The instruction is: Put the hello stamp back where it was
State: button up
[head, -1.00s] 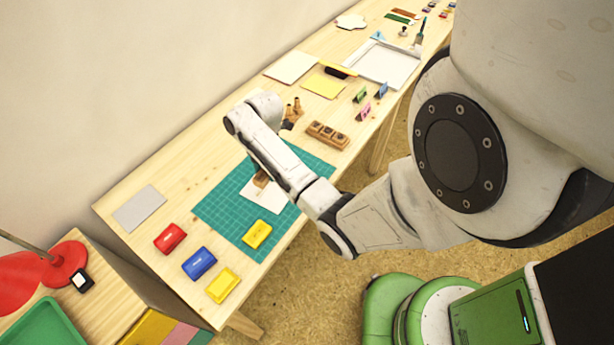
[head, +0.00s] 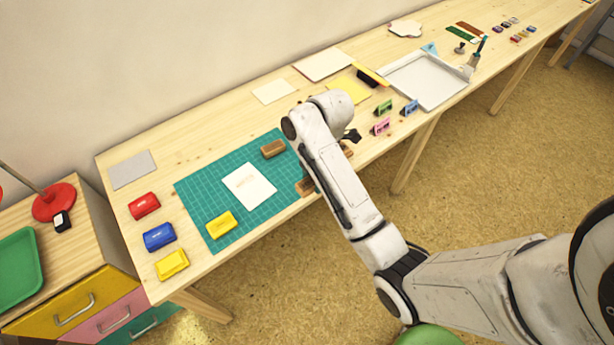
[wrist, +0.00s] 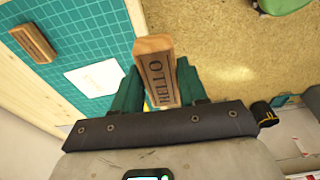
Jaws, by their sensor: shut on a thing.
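The hello stamp (wrist: 157,72) is a wooden block with HELLO in dark letters on its face, seen in the wrist view. My gripper (wrist: 158,84) is shut on it, with a green finger on each side. It is held up, with the table's front edge and cork floor beyond it. In the head view my arm hides the gripper and most of what lies beneath. Brown wood (head: 305,187) shows beside my arm at the mat's front right corner; I cannot tell if it is the stamp holder or the stamp.
Another wooden block (head: 273,148) lies near the green mat's (head: 205,190) back right edge. White paper (head: 249,186) with a faint mark and a yellow inkpad (head: 221,225) lie on the mat. Red, blue and yellow inkpads stand left. Small coloured stands (head: 382,126) are to the right.

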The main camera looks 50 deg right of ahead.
jog(key=w+d+f+b, duration=0.3)
jog(key=w, duration=0.2)
send_over(297, 180)
jog(key=f, duration=0.5)
jog(key=shift+s+d, duration=0.15)
jog(key=shift+d, duration=0.05)
jog(key=shift+f, duration=0.3)
jog(key=shift+d+f+p, duration=0.1)
jog(key=shift+f+p, duration=0.3)
jog(key=shift+f, duration=1.15)
jog(key=shift+f, duration=0.2)
jog(key=o, duration=0.9)
jog(key=shift+r, duration=0.1)
